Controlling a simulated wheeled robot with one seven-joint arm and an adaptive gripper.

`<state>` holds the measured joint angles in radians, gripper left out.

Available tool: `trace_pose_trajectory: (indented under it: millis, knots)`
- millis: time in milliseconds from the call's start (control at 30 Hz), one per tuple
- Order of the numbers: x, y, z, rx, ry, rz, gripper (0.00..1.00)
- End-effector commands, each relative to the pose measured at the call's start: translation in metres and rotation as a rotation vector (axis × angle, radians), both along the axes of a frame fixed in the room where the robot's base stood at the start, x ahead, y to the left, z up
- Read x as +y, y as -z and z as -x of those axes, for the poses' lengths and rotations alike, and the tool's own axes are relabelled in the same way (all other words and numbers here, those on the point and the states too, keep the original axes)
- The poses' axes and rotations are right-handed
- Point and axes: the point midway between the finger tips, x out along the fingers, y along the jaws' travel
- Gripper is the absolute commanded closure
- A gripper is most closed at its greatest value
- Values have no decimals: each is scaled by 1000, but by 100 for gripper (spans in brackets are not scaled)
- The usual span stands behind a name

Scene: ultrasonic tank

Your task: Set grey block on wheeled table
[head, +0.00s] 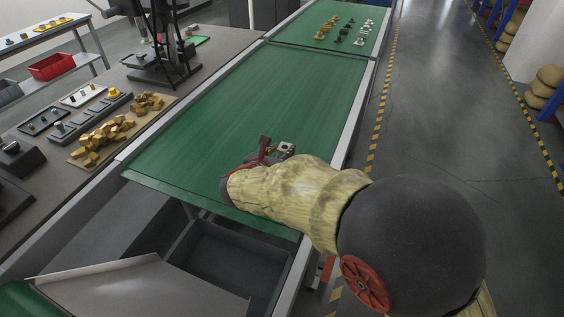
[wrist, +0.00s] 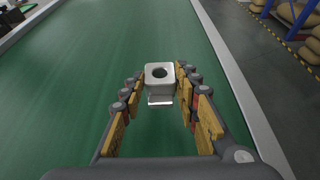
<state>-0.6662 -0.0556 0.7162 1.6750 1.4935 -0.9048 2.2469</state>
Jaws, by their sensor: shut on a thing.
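The grey block (wrist: 160,85) is a small metallic piece with a round dark hole in its top. In the wrist view it sits between the fingertips of my gripper (wrist: 158,92), which is shut on it. In the head view the block (head: 287,148) shows at the tip of my gripper (head: 276,149), over the near part of the green conveyor belt; its height above the belt is hard to tell. A light-topped table (head: 40,36) with a lower shelf stands at the far upper left; its wheels are not visible.
The green belt (head: 260,95) is bare in its middle; several small parts (head: 342,32) lie at its far end. A grey bench (head: 200,45) at left holds trays, a black stand and brass-coloured pieces (head: 110,132). A red bin (head: 52,66) is on the table's shelf. Open floor (head: 440,120) lies right.

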Motion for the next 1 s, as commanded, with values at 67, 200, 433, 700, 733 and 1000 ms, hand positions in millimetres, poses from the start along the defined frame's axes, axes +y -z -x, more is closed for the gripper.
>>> trace_pose_trajectory:
  millis: [67,200,433,700,733,1000]
  knots:
    - [0,5,-5,-2,0,0,100]
    - [-1,10,-10,-2,0,0,100]
    - [-1,42,-15,-1,0,1,100]
    - [-1,46,-15,-3,0,-1,100]
    - [-1,46,-15,-3,0,-1,100]
    - [-1,50,-15,-1,0,-1,66]
